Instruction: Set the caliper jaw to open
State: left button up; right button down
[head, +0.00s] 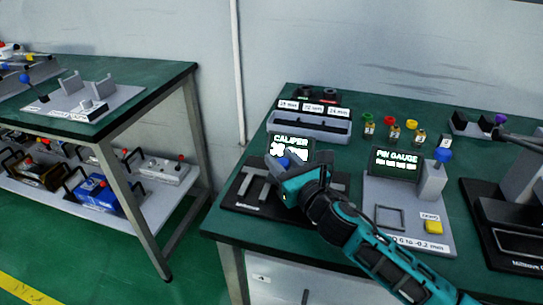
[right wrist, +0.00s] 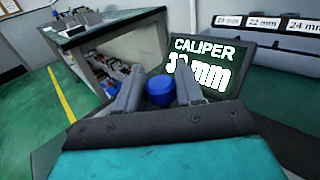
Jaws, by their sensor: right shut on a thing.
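The caliper station has a black base (head: 245,208), light grey jaws (head: 254,184) and a screen (head: 291,147) reading "CALIPER" with a millimetre value partly covered by my gripper. The screen also shows in the right wrist view (right wrist: 213,62), its number partly hidden by a finger. My right gripper (head: 283,163) reaches over the station from the lower right. It is shut on a blue knob (right wrist: 160,91), which sits between its two fingers. The gripper and arm cover part of the jaws, so I cannot tell how far apart they are. My left gripper is not in view.
A pin gauge station (head: 408,222) with a yellow button (head: 434,227) stands right of my arm. A grey tray (head: 310,124) with size labels and several small coloured-top pieces stand behind. Another bench (head: 150,85) is at left, across a gap of floor.

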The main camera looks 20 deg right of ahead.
jog(key=c, duration=0.8)
grip_release()
jog(key=shift+s, duration=0.1)
jog(key=s, duration=0.4)
jog(key=s+d, duration=0.1)
jog(key=s, duration=0.3)
jog(key=s+d+b, duration=0.1)
jog(key=s, duration=0.3)
jog(key=shift+s+d, duration=0.2)
jog(key=shift+s, duration=0.05)
